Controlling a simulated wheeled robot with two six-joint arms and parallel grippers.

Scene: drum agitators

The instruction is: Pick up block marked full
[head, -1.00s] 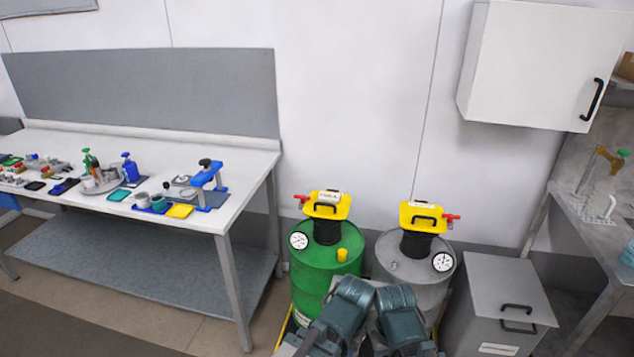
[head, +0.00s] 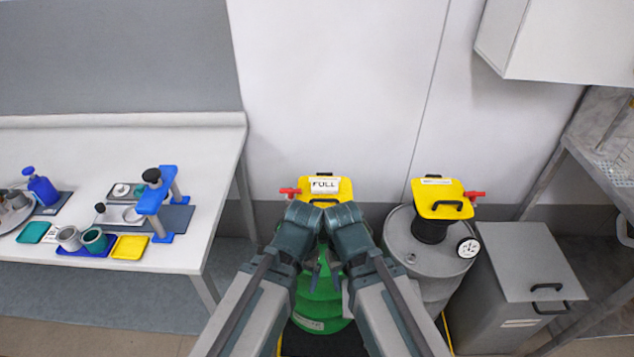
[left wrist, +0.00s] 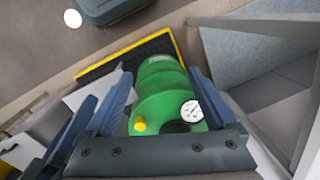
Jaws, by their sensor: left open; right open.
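The block marked full is the yellow block (head: 340,190) with a white FULL label and a dark handle. It sits on top of the green drum (head: 322,305), with a red part at its left side. My left gripper (head: 296,232) and right gripper (head: 348,232) are side by side just in front of the block, over the drum, and hide its lower front. In the left wrist view, the open, empty left gripper (left wrist: 160,82) has its fingers spread above the green drum (left wrist: 160,85), which shows a yellow cap and a gauge. The right fingertips are mostly hidden.
A grey drum (head: 405,235) with another yellow block (head: 425,192) stands to the right. A grey bin (head: 530,262) stands beyond it. A workbench (head: 190,245) with several tools is at the left. A wall cabinet (head: 560,40) hangs at the upper right.

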